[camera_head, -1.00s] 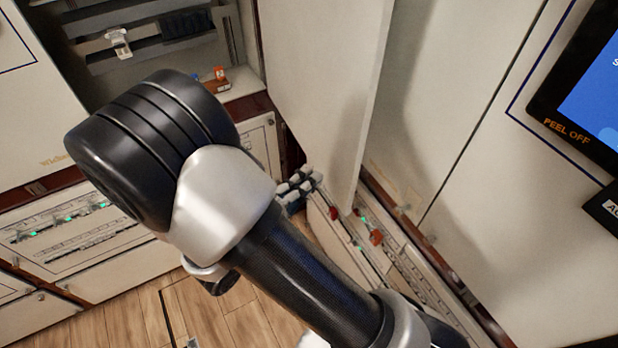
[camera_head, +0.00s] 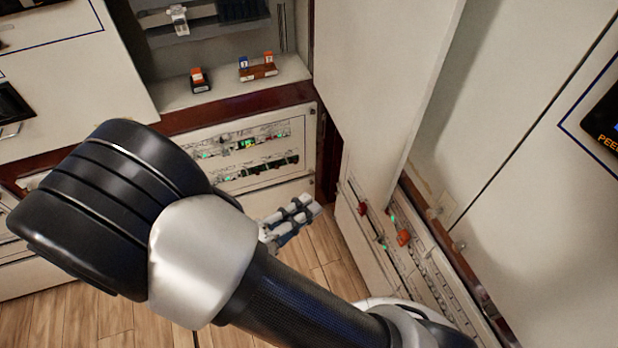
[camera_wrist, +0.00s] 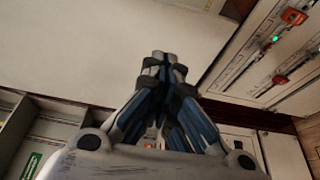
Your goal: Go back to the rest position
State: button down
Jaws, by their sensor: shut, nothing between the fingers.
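My gripper (camera_head: 296,212) shows in the head view past my large black and silver arm link, in front of the gap between the back cabinet and the right cabinet. It is apart from the panels there. In the wrist view my gripper (camera_wrist: 163,56) has its fingertips together with nothing between them. Part of the gripper is hidden behind my arm in the head view.
A breaker panel (camera_head: 250,150) with green lights is on the back cabinet. Small orange and blue parts (camera_head: 257,66) sit on the shelf above. A tall cabinet door (camera_head: 385,90) stands right of my gripper. A right-hand panel has red handles (camera_head: 403,237). Wooden floor (camera_head: 325,262) lies below.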

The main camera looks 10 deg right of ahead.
jog(key=s+d+r+m+g+y, duration=0.45)
jog(key=s+d+g, duration=0.25)
jog(key=d+g, duration=0.35)
notch_tip(320, 180, up, 7)
jog(key=s+a+m+t+y, duration=0.1)
jog(key=t+y, duration=0.4)
jog(key=y, duration=0.5)
jog(key=shift+s+a+r+m+t+y, duration=0.2)
jog(key=shift+s+a+m+t+y, duration=0.2)
jog(key=shift+s, duration=0.45)
jog(key=shift+w, duration=0.1)
dwell(0.5)
